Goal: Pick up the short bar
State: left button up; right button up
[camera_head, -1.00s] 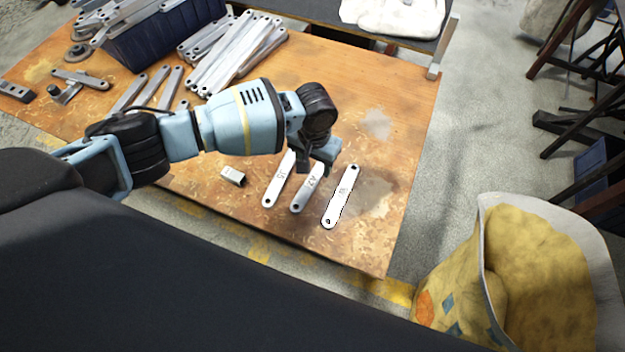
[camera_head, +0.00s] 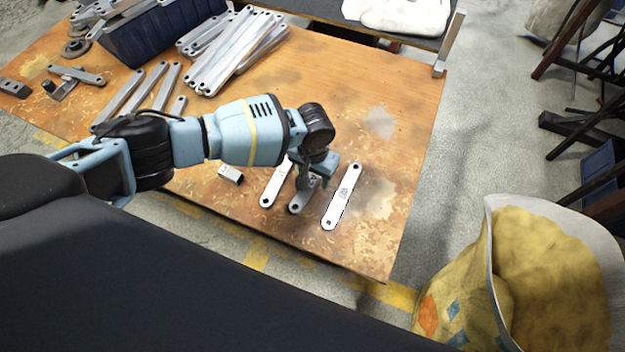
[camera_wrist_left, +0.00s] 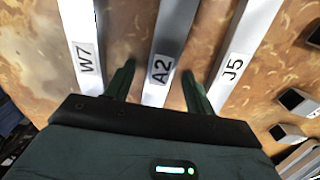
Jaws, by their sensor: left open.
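Three flat grey bars lie side by side near the table's front edge. The middle bar, labelled A2 (camera_head: 300,204), is partly covered by my left gripper (camera_head: 314,178) in the head view. In the left wrist view my left gripper (camera_wrist_left: 160,85) is open, with one finger on each side of bar A2 (camera_wrist_left: 168,40); I cannot tell if they touch it. Bar W7 (camera_wrist_left: 80,35) lies beyond the left finger and bar J5 (camera_wrist_left: 243,45) beyond the right one. In the head view W7 (camera_head: 342,198) is on the right and J5 (camera_head: 271,190) on the left. My right gripper is not in view.
A small grey block (camera_head: 230,174) lies left of J5. Several longer bars (camera_head: 235,55) are heaped by a dark blue bin (camera_head: 155,40) at the back. The wooden table (camera_head: 395,110) is clear at right. A bag of yellow material (camera_head: 545,270) stands off its corner.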

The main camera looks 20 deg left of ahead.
pick_arm(q)
grip_shut()
jog(key=shift+r, duration=0.15)
